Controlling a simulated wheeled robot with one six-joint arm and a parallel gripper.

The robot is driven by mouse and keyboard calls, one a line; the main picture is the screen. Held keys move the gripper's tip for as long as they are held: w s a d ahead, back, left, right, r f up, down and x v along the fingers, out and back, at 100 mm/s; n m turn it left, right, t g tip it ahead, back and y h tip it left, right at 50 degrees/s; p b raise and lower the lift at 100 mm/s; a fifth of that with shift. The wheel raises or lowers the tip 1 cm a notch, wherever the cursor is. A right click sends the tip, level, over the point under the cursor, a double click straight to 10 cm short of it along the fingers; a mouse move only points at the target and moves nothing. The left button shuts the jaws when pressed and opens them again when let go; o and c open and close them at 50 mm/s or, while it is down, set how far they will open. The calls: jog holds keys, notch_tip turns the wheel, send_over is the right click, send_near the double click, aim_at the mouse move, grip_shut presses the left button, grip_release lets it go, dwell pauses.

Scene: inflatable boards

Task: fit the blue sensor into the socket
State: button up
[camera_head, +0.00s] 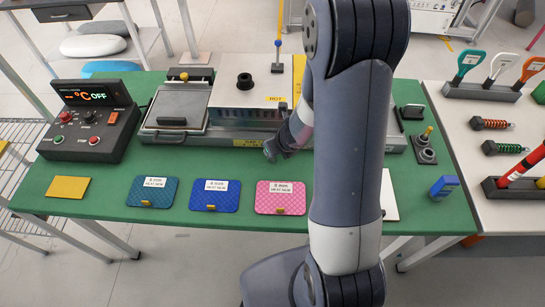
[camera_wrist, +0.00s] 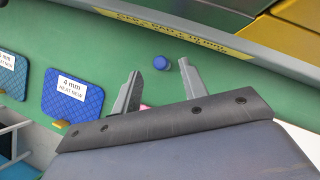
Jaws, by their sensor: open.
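A small round blue piece (camera_wrist: 161,62), which looks like the blue sensor, is on the green table in the wrist view. It shows between and just beyond the fingertips of my gripper (camera_wrist: 160,69), which is open and empty. In the head view my gripper (camera_head: 271,152) is low over the table, in front of the long grey apparatus; the blue piece cannot be made out there. A black-rimmed round opening (camera_head: 245,80) is on top of the silver box, and a dark fixture with round metal parts (camera_head: 425,150) stands right; I cannot tell which is the socket.
A control box (camera_head: 90,120) and a hinged plate press (camera_head: 180,108) stand left. Teal (camera_head: 152,192), blue (camera_head: 216,195) and pink (camera_head: 280,197) mats lie along the front. A white tool table (camera_head: 465,175) adjoins.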

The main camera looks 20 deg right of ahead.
jog(key=b+x, duration=0.1)
jog(key=x, duration=0.3)
jog(key=shift+w, duration=0.2)
jog(key=shift+c, duration=0.2)
grip_shut()
